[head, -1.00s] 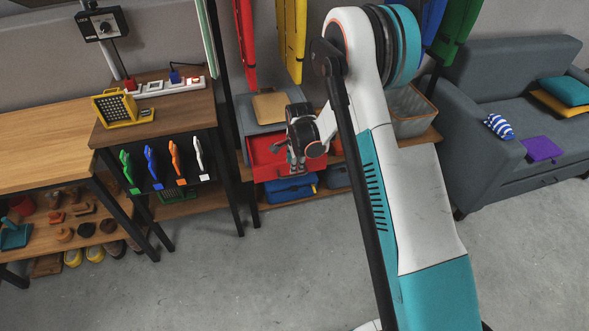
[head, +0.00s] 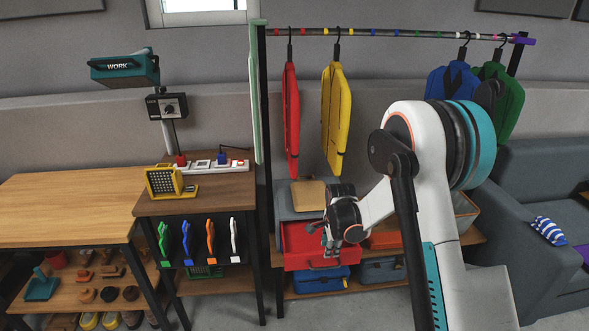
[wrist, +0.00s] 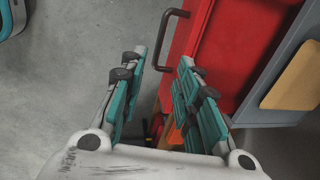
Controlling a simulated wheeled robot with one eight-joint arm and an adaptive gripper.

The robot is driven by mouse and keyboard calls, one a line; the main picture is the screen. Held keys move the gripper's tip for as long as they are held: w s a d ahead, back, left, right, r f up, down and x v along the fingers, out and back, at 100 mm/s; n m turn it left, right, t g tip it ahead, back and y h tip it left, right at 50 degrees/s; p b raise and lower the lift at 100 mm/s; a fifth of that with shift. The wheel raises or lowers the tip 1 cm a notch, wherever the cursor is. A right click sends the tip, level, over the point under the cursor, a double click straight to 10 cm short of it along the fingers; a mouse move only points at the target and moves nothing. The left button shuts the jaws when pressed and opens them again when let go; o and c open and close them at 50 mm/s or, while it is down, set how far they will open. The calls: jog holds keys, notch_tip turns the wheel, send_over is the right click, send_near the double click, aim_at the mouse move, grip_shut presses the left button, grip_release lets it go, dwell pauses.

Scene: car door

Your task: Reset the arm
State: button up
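My arm reaches forward in the head view, bent at a large teal-and-black joint. My gripper (head: 332,250) hangs in front of the red drawer (head: 298,238) of a grey cabinet. In the wrist view the two teal-padded fingers of my gripper (wrist: 158,72) stand apart, with nothing held between them. The drawer's dark handle (wrist: 166,42) shows just beyond the fingertips, and the red drawer (wrist: 235,40) fills the upper right. I cannot tell the exact gap between fingers and handle.
A rail (head: 390,33) with coloured hanging garments stands behind. A wooden bench (head: 70,205) and a smaller table (head: 200,195) are at left, a grey sofa (head: 540,190) at right. Blue cases (head: 320,281) sit below the drawer. Grey floor (wrist: 60,85) is clear beside the gripper.

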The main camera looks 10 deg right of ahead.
jog(key=s+r+n+t, duration=0.1)
jog(key=s+r+n, duration=0.4)
jog(key=r, duration=0.6)
jog(key=s+r+n+t, duration=0.1)
jog(key=s+r+n, duration=0.2)
jog(key=s+r, duration=0.65)
jog(key=s+r+n+t, duration=0.1)
jog(key=s+r+n, duration=0.2)
jog(key=s, duration=0.6)
jog(key=s+r+n+t, duration=0.2)
jog(key=s+r+n, duration=0.2)
jog(key=s+n, duration=0.3)
jog(key=s, duration=0.3)
jog(key=shift+s+a, duration=0.2)
jog(key=shift+s, duration=0.1)
jog(key=shift+d, duration=0.1)
